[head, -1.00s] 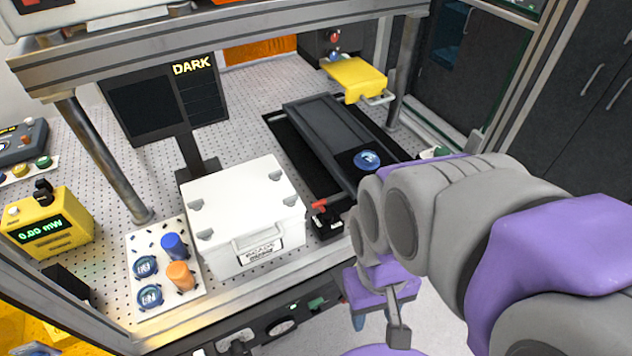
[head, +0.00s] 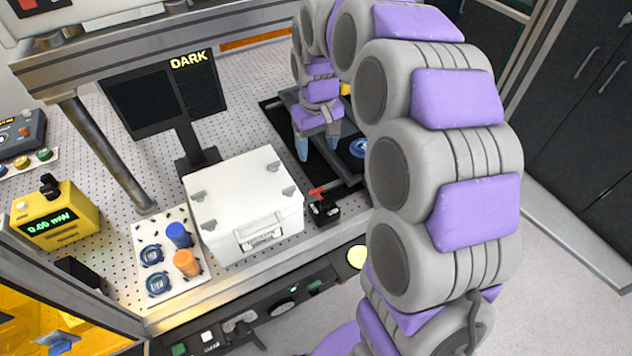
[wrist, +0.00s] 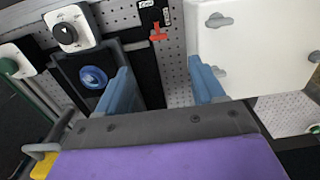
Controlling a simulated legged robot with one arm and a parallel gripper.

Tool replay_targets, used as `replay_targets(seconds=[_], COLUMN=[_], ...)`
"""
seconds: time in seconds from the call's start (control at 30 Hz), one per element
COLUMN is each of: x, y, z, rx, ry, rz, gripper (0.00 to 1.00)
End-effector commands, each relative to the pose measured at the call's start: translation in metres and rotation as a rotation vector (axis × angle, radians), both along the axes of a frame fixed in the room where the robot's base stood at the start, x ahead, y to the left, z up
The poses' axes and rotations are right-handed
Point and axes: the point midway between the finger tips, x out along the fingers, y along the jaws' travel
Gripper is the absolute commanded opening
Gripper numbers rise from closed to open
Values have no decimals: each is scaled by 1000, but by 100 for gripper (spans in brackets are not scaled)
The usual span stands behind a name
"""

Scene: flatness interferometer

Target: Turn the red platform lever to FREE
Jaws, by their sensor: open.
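The red platform lever (head: 318,190) sits on a small black block (head: 325,210) at the front of the bench, just right of the white case. In the wrist view the red lever (wrist: 158,34) shows as a small T shape near the top, below its black labelled block (wrist: 152,14); the label is too small to read. My gripper (head: 319,146) is open and empty, fingers pointing down, above the dark rail behind the lever. In the wrist view the lever lies beyond the gap between my blue fingertips (wrist: 163,84), apart from them.
The white case (head: 240,195) stands close left of the lever; it also fills the wrist view's upper right (wrist: 245,75). A blue disc (wrist: 93,77) lies on the dark carriage beside one finger. A white box with a black knob (wrist: 66,33) is nearby. An overhead beam (head: 150,47) crosses the bench.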

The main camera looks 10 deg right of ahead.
Motion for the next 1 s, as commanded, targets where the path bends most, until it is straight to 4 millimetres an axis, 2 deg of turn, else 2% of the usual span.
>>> replay_targets(seconds=[0.1,0.27,0.37,1.0], x=[14,18,17,16], y=[-1,-2,-2,-2], z=[-2,-9,-22,-145], rx=[-1,-2,-2,-3], ry=[-8,-11,-8,-6], rz=[2,3,4,3], gripper=[68,68,68,68])
